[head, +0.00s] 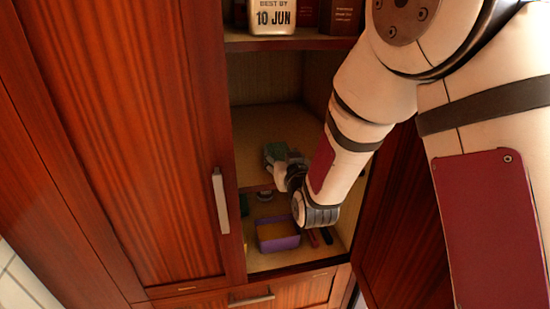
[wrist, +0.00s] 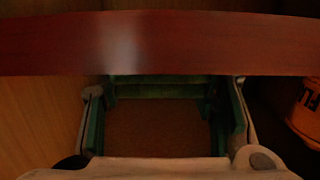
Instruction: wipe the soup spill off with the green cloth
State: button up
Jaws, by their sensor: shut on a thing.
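My gripper (head: 280,160) reaches into the open cabinet at the front of the middle shelf (head: 262,125). I cannot make out the soup spill in either view; the arm hides part of the shelf.
A dark red board edge (wrist: 160,42) crosses the wrist view close by. An orange container (wrist: 306,110) stands at its right. A purple box (head: 278,243) sits in the lower compartment. A jar (head: 272,17) stands above. The left door (head: 130,140) is closed; the right door (head: 400,220) is open.

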jog(key=shift+w+d+b, duration=0.25)
jog(key=shift+w+d, duration=0.05)
jog(key=shift+d, duration=0.6)
jog(key=shift+w+d+b, duration=0.2)
jog(key=shift+w+d, duration=0.05)
jog(key=shift+d, duration=0.65)
jog(key=shift+w+d+f+b, duration=0.1)
jog(key=shift+w+d+b, duration=0.1)
jog(key=shift+d, duration=0.4)
jog(key=shift+w+d+r+b, duration=0.1)
jog(key=shift+d+b, duration=0.1)
jog(key=shift+d, duration=0.35)
jog(key=shift+w+d+f+b, duration=0.1)
jog(key=shift+w+d+b, duration=0.1)
jog(key=shift+d, duration=0.4)
jog(key=shift+w+d+b, duration=0.2)
jog(key=shift+d+b, duration=0.05)
jog(key=shift+d, duration=0.55)
jog(key=shift+w+d+b, duration=0.2)
jog(key=shift+d+b, duration=0.05)
jog(key=shift+d, duration=0.5)
jog(key=shift+a, duration=0.1)
